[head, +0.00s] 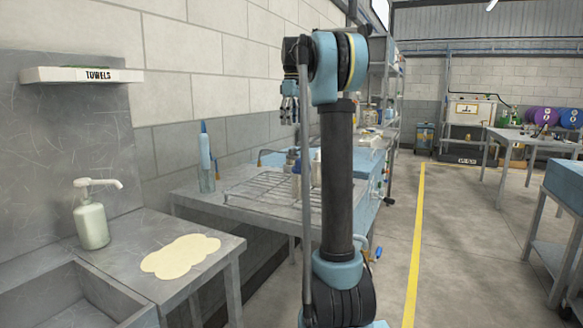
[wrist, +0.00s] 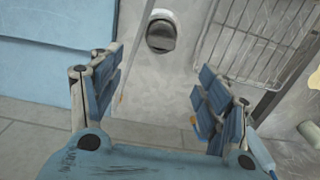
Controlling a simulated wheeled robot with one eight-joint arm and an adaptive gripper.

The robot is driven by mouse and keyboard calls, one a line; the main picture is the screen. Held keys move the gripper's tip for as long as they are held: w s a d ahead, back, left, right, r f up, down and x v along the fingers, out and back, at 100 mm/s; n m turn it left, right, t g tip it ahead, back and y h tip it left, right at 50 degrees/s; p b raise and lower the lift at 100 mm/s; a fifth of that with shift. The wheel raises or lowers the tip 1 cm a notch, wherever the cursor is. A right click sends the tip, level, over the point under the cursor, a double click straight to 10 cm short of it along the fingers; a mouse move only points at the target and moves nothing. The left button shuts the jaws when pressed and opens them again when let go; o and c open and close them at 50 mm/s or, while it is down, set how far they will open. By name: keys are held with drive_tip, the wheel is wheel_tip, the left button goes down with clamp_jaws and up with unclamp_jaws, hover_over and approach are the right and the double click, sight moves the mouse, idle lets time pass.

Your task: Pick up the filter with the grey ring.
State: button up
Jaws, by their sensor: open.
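My gripper (head: 290,103) is raised above the bench in the head view, its fingers hanging down. In the wrist view my gripper (wrist: 160,70) is open, with nothing between its blue-padded fingers. A pale, rounded object with a dark grey centre (wrist: 161,35) shows beyond the fingertips, beside the wire rack. It may be the filter, but I cannot tell for sure. In the head view, small upright items (head: 297,180) stand at the right of the rack, partly hidden by my arm. I cannot make out a grey ring on them.
The wire rack (head: 262,190) lies on the metal bench (head: 205,198); it also shows in the wrist view (wrist: 255,45). Open floor lies right.

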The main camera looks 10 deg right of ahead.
sight(293, 148)
wheel_tip(293, 148, down, 14)
drive_tip(key=shift+s+d+r, duration=0.1)
drive_tip(key=shift+r, duration=0.05)
idle(0.6)
drive_tip(key=shift+c, duration=0.2)
drive_tip(key=c, duration=1.5)
